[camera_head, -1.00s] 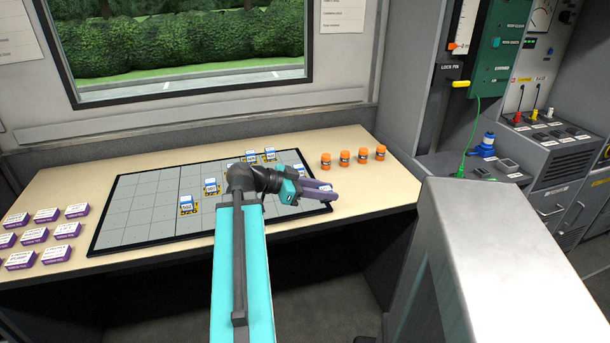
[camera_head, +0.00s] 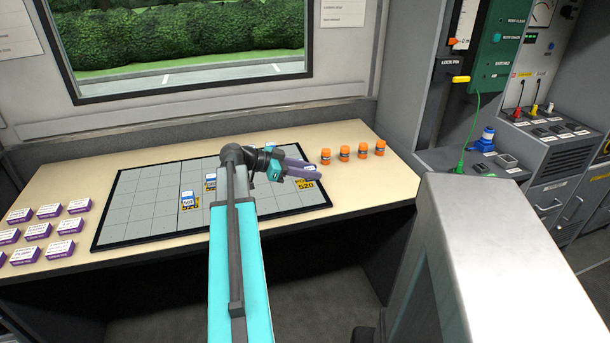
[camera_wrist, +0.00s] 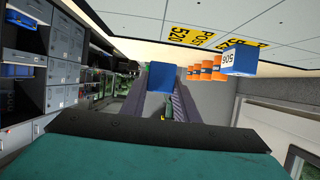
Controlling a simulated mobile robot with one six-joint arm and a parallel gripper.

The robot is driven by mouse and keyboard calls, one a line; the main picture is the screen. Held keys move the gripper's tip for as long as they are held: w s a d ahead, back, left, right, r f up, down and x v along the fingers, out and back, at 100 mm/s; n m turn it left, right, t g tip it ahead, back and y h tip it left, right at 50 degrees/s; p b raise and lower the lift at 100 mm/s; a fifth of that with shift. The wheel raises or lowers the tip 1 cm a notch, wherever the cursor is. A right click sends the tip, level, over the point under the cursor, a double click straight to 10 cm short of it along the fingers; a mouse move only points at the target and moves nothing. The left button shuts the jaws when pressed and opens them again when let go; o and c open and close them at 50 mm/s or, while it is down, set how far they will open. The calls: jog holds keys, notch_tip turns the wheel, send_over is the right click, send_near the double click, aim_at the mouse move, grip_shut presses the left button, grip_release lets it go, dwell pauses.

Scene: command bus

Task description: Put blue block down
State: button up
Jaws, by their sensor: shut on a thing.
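My gripper (camera_head: 308,170) is shut on a blue block (camera_wrist: 161,77). In the wrist view the block sits between the two purple-grey fingers. In the head view only a small part of it shows at the fingertips (camera_head: 311,167). The gripper is over the right part of the dark-edged grid board (camera_head: 140,205). A yellow "POST 520" mark (camera_head: 305,185) lies just in front of it on the board and also shows in the wrist view (camera_wrist: 183,35). The held block looks apart from the board.
Other blue-and-white blocks (camera_head: 187,200) stand on the board's middle. Several orange jars (camera_head: 345,153) stand beyond its right end. Several purple boxes (camera_head: 38,231) lie at the left.

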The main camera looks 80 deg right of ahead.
aim_at(305, 183)
jog(key=shift+w+d+f, duration=0.1)
jog(key=shift+w+d, duration=0.35)
jog(key=shift+d, duration=0.2)
jog(key=shift+w+d+f, duration=0.1)
jog(key=shift+w+d, duration=0.3)
jog(key=shift+d, duration=0.25)
jog(key=shift+f+p, duration=0.45)
jog(key=shift+f, duration=1.25)
jog(key=shift+f, duration=0.1)
jog(key=o, duration=1)
